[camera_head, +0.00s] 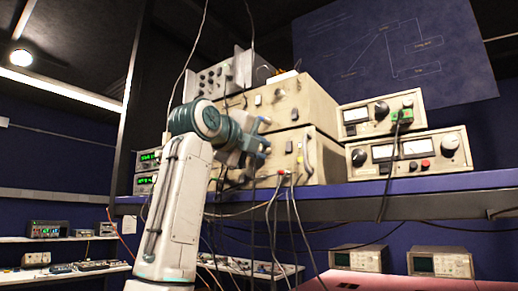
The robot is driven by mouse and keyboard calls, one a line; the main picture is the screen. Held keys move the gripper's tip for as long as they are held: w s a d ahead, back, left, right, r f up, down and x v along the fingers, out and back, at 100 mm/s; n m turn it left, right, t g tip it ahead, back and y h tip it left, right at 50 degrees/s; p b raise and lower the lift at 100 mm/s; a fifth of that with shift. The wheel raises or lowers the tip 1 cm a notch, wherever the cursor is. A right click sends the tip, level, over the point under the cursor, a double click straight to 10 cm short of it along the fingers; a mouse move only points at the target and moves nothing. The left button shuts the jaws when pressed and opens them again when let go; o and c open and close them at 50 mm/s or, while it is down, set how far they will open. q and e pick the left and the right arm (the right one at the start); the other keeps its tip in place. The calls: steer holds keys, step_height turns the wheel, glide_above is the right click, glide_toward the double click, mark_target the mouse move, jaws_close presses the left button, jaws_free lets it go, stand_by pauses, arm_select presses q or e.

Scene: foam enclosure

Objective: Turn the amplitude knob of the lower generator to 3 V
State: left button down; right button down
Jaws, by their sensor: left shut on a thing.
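The lower generator (324,158) is a beige box on the blue shelf, directly under a similar upper generator (310,98). Small knobs (289,146) and cable plugs show on the right part of its front panel. My left gripper (262,147) is at the left part of this panel, its fingers shut on a knob there. The gripped knob, its marks and its setting are hidden by my gripper and wrist. I cannot read any voltage on the panel. My right gripper is not in view.
Several cables (292,205) hang from the lower generator past the shelf edge (420,184). Two meter units (410,150) are stacked at the right, and green-lit displays (147,160) stand at the left. A grey instrument (222,77) sits on top. Two oscilloscopes (440,262) stand below.

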arm_select(q)
steer(key=shift+f, duration=0.1)
steer(key=c, duration=1.3)
jaws_free()
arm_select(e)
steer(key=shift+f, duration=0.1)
arm_select(q)
steer(key=shift+s+a, duration=0.2)
steer(key=shift+s, duration=0.15)
steer(key=shift+b+v, duration=2.1)
steer(key=shift+v, duration=2.85)
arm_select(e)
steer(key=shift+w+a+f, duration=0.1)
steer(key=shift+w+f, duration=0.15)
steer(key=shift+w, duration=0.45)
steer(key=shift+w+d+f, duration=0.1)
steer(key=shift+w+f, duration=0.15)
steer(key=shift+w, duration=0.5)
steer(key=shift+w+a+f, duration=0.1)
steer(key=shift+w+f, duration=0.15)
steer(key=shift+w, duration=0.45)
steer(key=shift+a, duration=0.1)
